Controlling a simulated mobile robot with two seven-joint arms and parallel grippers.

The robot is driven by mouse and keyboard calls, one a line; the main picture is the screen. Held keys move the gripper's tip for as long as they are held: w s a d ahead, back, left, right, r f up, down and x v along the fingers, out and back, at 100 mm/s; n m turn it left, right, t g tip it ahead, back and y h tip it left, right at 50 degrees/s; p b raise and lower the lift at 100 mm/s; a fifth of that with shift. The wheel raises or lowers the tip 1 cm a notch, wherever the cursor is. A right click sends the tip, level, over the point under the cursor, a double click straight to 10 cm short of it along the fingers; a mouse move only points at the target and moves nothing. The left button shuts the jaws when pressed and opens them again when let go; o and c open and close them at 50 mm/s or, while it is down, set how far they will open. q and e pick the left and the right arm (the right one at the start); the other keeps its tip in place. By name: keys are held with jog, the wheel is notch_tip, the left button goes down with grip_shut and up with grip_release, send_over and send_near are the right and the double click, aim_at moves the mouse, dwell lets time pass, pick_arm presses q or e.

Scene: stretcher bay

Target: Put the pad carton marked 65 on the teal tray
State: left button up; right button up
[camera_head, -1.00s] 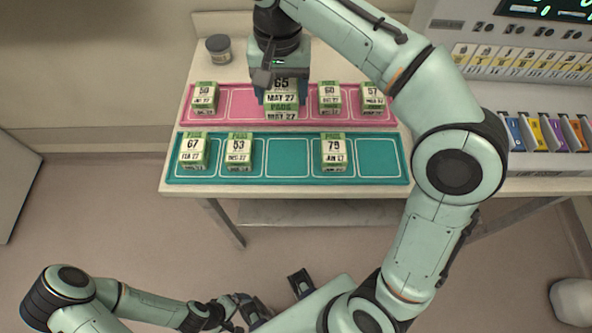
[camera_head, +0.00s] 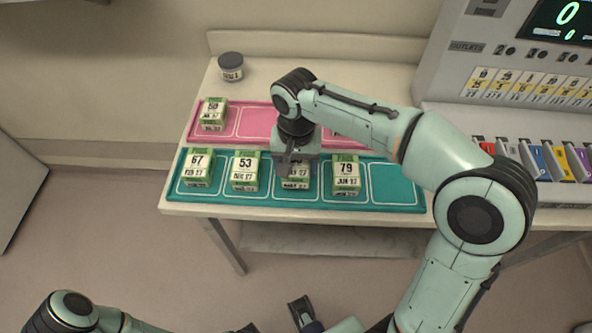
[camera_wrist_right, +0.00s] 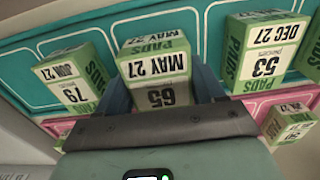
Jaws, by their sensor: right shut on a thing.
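The pad carton marked 65 (camera_wrist_right: 160,72) is between the fingers of my right gripper (camera_head: 295,170), which is shut on it. In the head view the carton (camera_head: 295,183) shows below the gripper, in line with the third compartment of the teal tray (camera_head: 398,185). It is upright, between the cartons marked 53 (camera_head: 245,172) and 79 (camera_head: 346,176). I cannot tell whether its base touches the tray. The gripper hides much of the carton in the head view.
The carton marked 67 (camera_head: 197,168) stands at the teal tray's left end; its right-end compartment is bare. The pink tray (camera_head: 258,124) lies behind, with a carton marked 50 (camera_head: 213,115); my arm covers its right part.

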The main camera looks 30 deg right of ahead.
aim_at(296, 163)
jog(key=shift+f, duration=1.15)
jog(key=shift+f+b, duration=0.2)
jog(key=shift+b, duration=0.1)
jog(key=o, duration=1.2)
notch_tip(296, 163, up, 12)
jog(key=p, duration=0.3)
jog(key=shift+r, duration=0.25)
